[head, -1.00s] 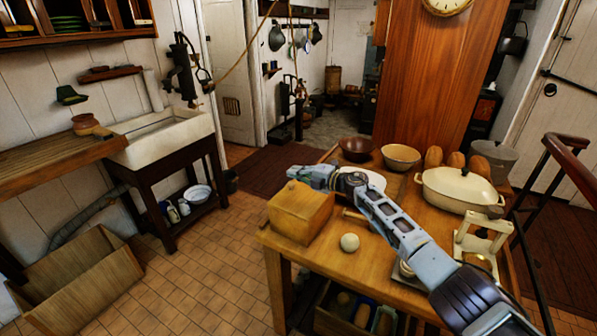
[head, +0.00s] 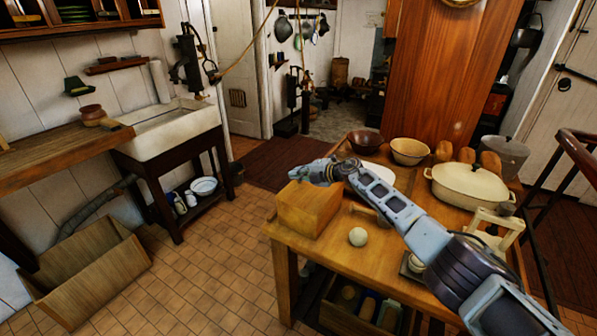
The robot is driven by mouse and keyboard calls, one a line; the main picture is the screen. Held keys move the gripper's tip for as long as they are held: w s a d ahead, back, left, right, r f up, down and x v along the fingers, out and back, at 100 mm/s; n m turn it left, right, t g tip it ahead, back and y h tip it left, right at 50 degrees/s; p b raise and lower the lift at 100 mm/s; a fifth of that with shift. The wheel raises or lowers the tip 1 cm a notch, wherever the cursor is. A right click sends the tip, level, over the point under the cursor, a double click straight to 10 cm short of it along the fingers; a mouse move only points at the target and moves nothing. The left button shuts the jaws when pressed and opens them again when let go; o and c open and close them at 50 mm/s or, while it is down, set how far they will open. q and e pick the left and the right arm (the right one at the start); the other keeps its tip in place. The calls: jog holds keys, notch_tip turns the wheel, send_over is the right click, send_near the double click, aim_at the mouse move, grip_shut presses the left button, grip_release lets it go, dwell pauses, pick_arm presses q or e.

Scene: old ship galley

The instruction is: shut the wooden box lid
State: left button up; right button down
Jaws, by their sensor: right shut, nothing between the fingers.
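The wooden box (head: 306,212) stands on the near left corner of the wooden table (head: 330,244). Its lid looks down and level on the box. I cannot tell whether a thin gap is left under it. My right gripper (head: 300,172) is shut and empty, at the far top edge of the box. Whether it touches the lid is unclear, and it hides part of that edge. My left gripper is not in view.
An egg-like white ball (head: 357,237) lies right of the box. Bowls (head: 410,151), bread (head: 467,155) and a lidded cream pot (head: 468,185) fill the table's far right. An open wooden crate (head: 85,275) stands on the floor at left; tiled floor between is clear.

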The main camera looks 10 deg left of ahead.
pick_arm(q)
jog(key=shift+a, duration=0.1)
pick_arm(e)
jog(key=shift+a+f, duration=0.15)
jog(key=shift+f, duration=0.15)
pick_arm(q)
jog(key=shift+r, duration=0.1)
pick_arm(e)
jog(key=shift+r, duration=0.15)
jog(key=shift+r+p, duration=1.8)
jog(key=shift+r, duration=0.25)
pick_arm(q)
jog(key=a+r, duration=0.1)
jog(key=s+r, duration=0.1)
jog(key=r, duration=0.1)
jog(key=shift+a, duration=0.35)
pick_arm(e)
notch_tip(320, 180, up, 10)
jog(key=shift+s+d+f, duration=0.2)
jog(key=shift+s+f, duration=0.05)
jog(key=shift+s, duration=0.05)
jog(key=shift+a, duration=0.1)
